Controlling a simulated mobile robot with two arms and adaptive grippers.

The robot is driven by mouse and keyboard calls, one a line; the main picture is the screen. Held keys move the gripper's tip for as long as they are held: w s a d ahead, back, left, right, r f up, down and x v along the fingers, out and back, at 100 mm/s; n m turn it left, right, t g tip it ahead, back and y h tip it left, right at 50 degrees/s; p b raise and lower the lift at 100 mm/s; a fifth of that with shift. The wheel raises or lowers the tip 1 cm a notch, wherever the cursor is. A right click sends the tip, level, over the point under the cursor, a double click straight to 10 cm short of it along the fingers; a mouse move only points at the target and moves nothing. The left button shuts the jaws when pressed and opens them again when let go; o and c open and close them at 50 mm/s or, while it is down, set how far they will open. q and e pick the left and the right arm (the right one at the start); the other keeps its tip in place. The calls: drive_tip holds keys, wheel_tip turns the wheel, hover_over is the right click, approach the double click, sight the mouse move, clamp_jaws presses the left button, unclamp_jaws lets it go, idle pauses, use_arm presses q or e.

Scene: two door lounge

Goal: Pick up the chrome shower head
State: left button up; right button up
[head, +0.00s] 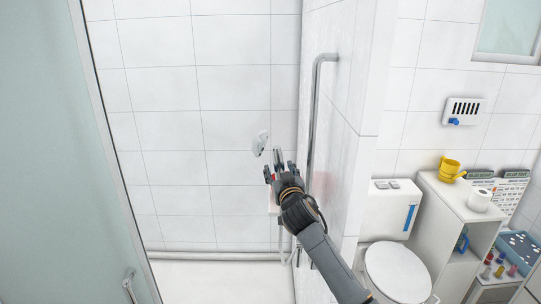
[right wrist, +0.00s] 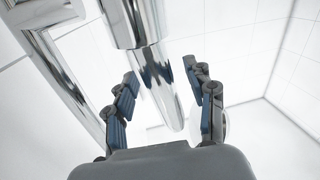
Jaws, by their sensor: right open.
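The chrome shower head (right wrist: 158,85) is a shiny, tapering cylinder in the right wrist view. It runs from the top edge down between the fingers of my right gripper (right wrist: 165,100). The gripper is open, with one blue-padded finger on each side of the chrome; I see no clear contact. In the head view my right gripper (head: 279,172) is at the shower corner, and a small chrome piece (head: 277,155) shows just beyond its fingers. The gripper hides most of what is there. My left gripper is not in view.
A chrome grab bar (head: 315,110) stands close beside the gripper; a thick bar (right wrist: 68,75) also shows in the right wrist view. A small pale, glassy item (head: 260,143) is left of the gripper. The toilet (head: 395,270) and white cabinet (head: 455,197) are right. A frosted door (head: 50,150) is left.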

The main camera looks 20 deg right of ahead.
clamp_jaws()
drive_tip(key=shift+w, duration=0.1)
drive_tip(key=shift+r, duration=0.15)
